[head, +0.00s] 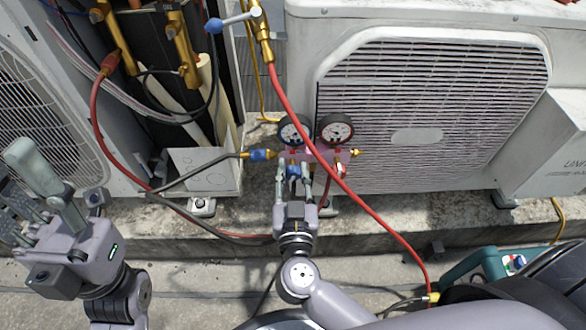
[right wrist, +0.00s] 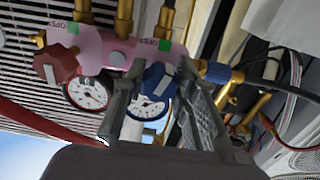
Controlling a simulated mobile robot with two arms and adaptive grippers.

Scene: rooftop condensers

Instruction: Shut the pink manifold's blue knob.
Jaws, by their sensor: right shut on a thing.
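The pink manifold (head: 318,156) stands between two condenser units, with two round gauges on top. My right gripper (head: 294,174) reaches up to its left side from below. In the right wrist view the pink manifold (right wrist: 118,50) appears upside down, with green "OPEN" labels. There the blue knob (right wrist: 156,84) sits between the two fingers of my right gripper (right wrist: 163,72), which is shut on it. The red knob (right wrist: 56,67) is beside it, free. My left gripper (head: 30,195) is at the far left, its fingers apart and empty, away from the manifold.
A red hose (head: 345,185) crosses in front of the manifold's right side. A dark hose with a blue fitting (head: 260,155) joins its left end. The white condenser (head: 470,70) stands behind and to the right. A teal machine (head: 480,268) is at lower right.

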